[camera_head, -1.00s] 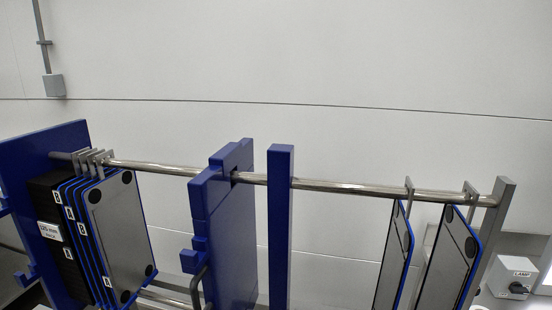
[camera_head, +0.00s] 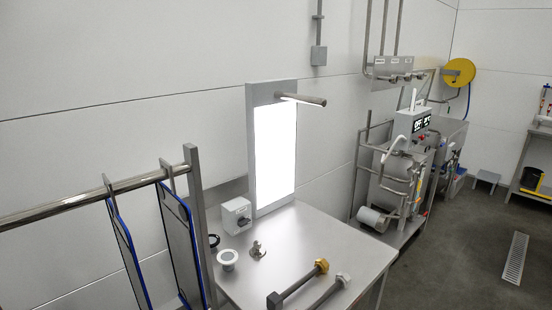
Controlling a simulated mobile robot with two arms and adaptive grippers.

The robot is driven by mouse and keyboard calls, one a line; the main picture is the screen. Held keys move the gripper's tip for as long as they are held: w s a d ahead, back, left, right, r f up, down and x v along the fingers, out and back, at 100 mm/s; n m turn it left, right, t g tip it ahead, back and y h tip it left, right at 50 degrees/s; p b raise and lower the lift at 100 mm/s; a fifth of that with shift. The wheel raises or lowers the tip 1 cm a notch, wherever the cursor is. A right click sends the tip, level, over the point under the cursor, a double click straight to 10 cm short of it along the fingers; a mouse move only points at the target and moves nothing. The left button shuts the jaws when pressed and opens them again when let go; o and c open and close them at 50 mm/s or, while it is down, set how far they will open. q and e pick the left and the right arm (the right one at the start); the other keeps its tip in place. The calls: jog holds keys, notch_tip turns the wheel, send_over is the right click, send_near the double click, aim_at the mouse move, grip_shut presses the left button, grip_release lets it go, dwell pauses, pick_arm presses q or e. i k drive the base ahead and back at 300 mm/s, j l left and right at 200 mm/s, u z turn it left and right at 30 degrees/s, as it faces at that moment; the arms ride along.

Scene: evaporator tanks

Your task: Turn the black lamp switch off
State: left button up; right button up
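A light grey box with a black rotary lamp switch (camera_head: 243,221) stands at the back left of a steel table (camera_head: 310,240), next to the lamp. The lamp is a tall grey panel whose white face (camera_head: 275,158) is brightly lit. The small size of the knob keeps me from reading its exact position. Neither of my grippers shows in the head view.
A metal post (camera_head: 197,220) and hanging plates (camera_head: 180,240) on a rail stand left of the table. Small fittings (camera_head: 228,258) and two hammer-like tools (camera_head: 300,283) lie on the tabletop. Tank machinery (camera_head: 395,180) is beyond. Floor at the right (camera_head: 455,250) is open.

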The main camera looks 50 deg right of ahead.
aim_at(243, 222)
jog(key=z, duration=1.65)
jog(key=l, duration=0.1)
